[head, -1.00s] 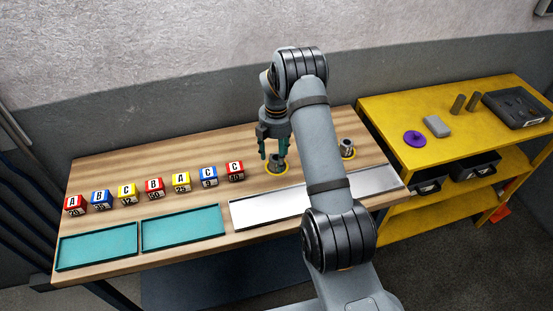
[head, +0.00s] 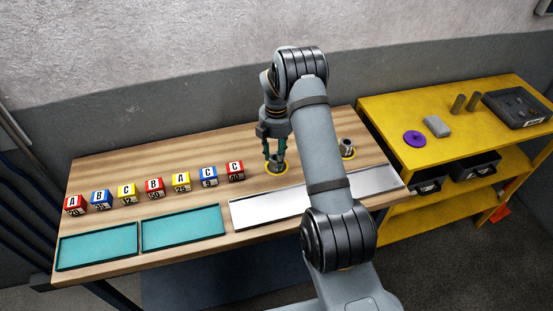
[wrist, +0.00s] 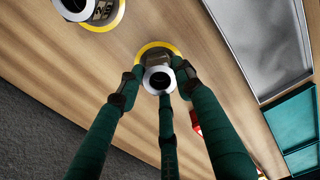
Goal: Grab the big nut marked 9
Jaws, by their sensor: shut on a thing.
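My gripper (head: 276,158) is shut on a metal nut with a round opening on top, at a yellow ring on the wooden bench in the head view. In the wrist view, my fingers close around this held nut (wrist: 158,78), which stands within the yellow ring (wrist: 146,48). A second metal nut (head: 347,145) stands on another yellow ring to the right, partly beside my arm. It also shows at the top left of the wrist view (wrist: 76,8). I cannot read a 9 on either nut.
A row of lettered, numbered blocks (head: 154,187) stands left of my gripper. Two teal trays (head: 183,230) and a silver tray (head: 262,212) lie along the bench front. A yellow shelf (head: 400,128) at right holds a purple ring (head: 414,138) and other parts.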

